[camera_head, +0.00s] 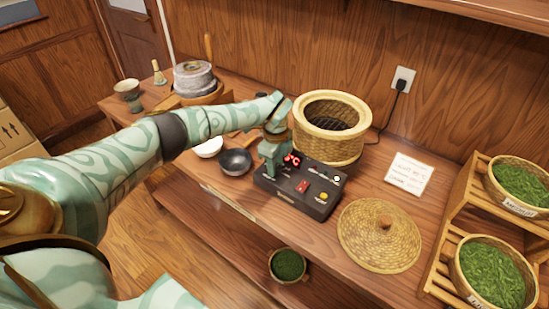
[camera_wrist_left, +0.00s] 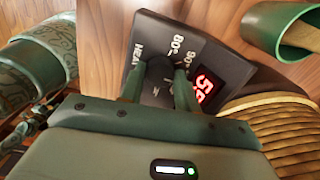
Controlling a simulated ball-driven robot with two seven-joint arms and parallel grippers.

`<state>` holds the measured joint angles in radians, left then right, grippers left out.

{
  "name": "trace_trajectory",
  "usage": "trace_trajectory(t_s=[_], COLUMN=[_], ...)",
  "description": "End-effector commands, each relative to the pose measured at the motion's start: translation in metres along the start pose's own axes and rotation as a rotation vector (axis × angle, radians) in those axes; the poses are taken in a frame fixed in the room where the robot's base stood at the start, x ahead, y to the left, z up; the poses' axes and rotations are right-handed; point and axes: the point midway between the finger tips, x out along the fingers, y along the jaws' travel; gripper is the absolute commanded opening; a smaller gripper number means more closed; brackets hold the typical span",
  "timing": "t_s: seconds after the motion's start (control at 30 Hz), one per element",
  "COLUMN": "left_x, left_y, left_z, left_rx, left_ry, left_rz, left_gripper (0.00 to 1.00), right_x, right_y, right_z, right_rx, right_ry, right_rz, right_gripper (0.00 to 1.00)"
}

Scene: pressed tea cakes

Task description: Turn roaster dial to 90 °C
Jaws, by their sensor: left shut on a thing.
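The roaster's black control box (camera_head: 318,195) stands at the table's front edge, before the round woven roaster (camera_head: 332,108). My left gripper (camera_head: 270,174) reaches down onto the left end of the box. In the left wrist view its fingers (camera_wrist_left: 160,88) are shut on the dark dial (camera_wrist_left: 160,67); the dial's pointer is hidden. Printed marks for 80 and 90 (camera_wrist_left: 186,54) and the word HEAT show around the dial. The red digital display (camera_wrist_left: 204,87) is lit, but its digits are partly covered. My right gripper is in neither view.
A woven lid (camera_head: 379,236) lies right of the box. A dark bowl (camera_head: 235,162) and a white bowl (camera_head: 209,147) stand left of it. A shelf at right holds baskets of green leaves (camera_head: 490,275). A cord runs from the roaster to the wall socket (camera_head: 403,79).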

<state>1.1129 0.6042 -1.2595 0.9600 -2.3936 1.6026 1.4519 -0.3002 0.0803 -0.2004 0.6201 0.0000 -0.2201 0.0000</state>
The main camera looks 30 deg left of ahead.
Motion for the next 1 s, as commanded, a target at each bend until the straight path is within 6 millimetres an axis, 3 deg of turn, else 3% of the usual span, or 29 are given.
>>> trace_trajectory(t_s=[0.5, 1.0], left_x=[-0.004, -0.003], left_y=[-0.001, -0.002], left_z=[0.001, 0.001], left_rx=[-0.477, -0.738], left_ry=[0.0, 0.001], left_rz=[-0.003, -0.004], left_gripper=[0.09, 0.09], right_x=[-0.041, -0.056], right_y=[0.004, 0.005], right_z=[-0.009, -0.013], right_rx=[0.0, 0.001], right_ry=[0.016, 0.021], right_rz=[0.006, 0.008], right_gripper=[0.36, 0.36])
